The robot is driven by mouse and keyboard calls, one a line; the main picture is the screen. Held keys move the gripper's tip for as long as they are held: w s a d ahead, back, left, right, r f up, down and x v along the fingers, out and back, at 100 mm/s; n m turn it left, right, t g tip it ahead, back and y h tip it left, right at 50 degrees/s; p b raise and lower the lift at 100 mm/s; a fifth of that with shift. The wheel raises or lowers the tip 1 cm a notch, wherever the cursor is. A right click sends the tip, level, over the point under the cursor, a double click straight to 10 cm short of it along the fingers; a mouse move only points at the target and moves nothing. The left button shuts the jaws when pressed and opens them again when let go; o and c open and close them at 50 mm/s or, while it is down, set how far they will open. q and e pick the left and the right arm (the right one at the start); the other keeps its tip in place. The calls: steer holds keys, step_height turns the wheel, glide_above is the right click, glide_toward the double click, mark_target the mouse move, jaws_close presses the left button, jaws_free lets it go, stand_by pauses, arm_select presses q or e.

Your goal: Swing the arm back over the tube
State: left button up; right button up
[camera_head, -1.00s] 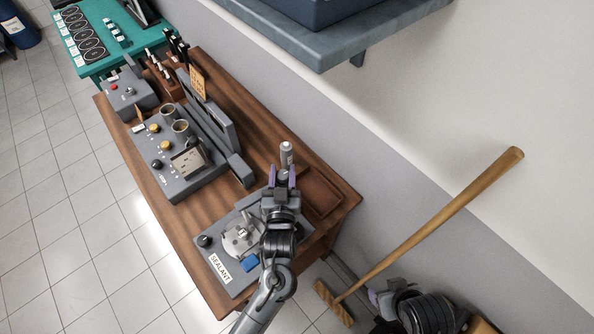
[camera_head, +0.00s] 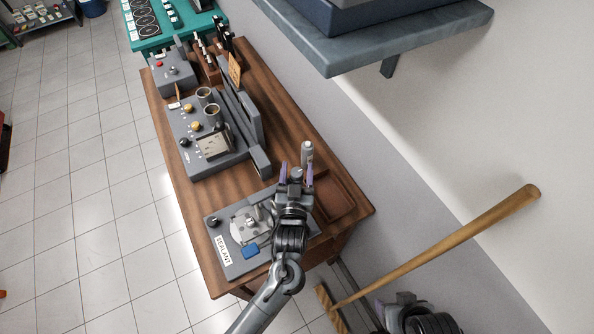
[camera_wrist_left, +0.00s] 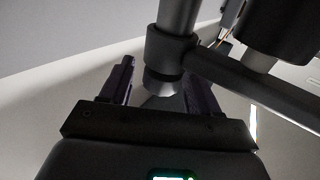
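The grey sealant station (camera_head: 222,222) sits at the near end of the wooden bench, with a "SEALANT" label, a black knob, a round plate with metal fittings and a blue block. My left gripper (camera_head: 297,170) is over its right side, fingers apart, with a grey rounded part between them. In the left wrist view a dark post with a collar (camera_wrist_left: 168,52) and a bar (camera_wrist_left: 260,88) running right stands at the fingers. A cone-shaped end sits between them; contact is unclear. A pale tube (camera_head: 306,152) stands just beyond the fingers. My right gripper (camera_head: 382,308) is partly visible at bottom right.
A grey console (camera_head: 200,165) with dials and cups stands farther back on the bench (camera_head: 175,190). A wooden tray (camera_head: 338,195) lies right of the gripper. A long wooden-handled broom (camera_head: 440,245) leans at right. A blue-grey shelf (camera_head: 410,45) juts out above.

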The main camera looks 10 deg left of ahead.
arm_select(q)
steer(key=shift+s, duration=0.1)
steer(key=shift+s, duration=0.3)
steer(key=s+b, duration=0.1)
steer(key=s, duration=0.9)
steer(key=shift+d, duration=0.2)
